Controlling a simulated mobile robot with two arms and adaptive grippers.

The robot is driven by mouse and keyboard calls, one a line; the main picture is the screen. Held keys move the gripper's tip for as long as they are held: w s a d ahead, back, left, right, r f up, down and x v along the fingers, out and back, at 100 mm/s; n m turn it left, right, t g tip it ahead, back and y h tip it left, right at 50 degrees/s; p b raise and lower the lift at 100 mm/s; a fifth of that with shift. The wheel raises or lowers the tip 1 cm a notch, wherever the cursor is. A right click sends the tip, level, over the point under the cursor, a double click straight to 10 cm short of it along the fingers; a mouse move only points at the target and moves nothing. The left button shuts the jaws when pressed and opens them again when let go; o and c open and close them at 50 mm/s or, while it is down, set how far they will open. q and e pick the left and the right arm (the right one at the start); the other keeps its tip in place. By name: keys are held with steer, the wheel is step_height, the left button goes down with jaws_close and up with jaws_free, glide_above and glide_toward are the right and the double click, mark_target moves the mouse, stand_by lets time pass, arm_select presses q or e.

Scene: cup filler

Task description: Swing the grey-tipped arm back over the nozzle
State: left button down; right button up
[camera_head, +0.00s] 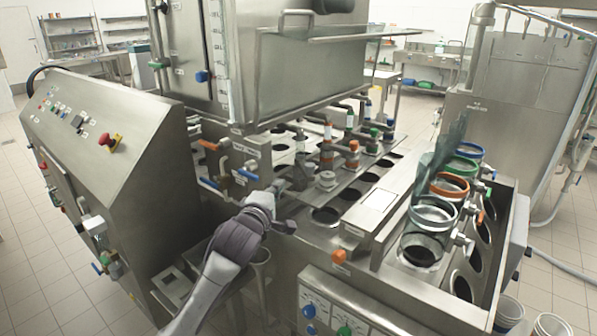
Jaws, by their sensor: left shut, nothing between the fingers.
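A row of nozzles runs across the middle of the machine, with orange, green and blue parts. My left wrist hides some of the machine's edge. My right gripper is not in view.
Clear cylinders with an orange ring (449,185) and a white ring (433,213) stand on the right tray. A sloped control panel (110,125) is at left. Open holes line the deck.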

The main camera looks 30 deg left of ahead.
mark_target(306, 166)
arm_select(q)
steer(key=w+p, duration=0.2)
steer(key=w, duration=0.6)
steer(key=shift+w+d, duration=0.2)
steer(key=shift+w, duration=0.2)
steer(key=shift+f, duration=0.1)
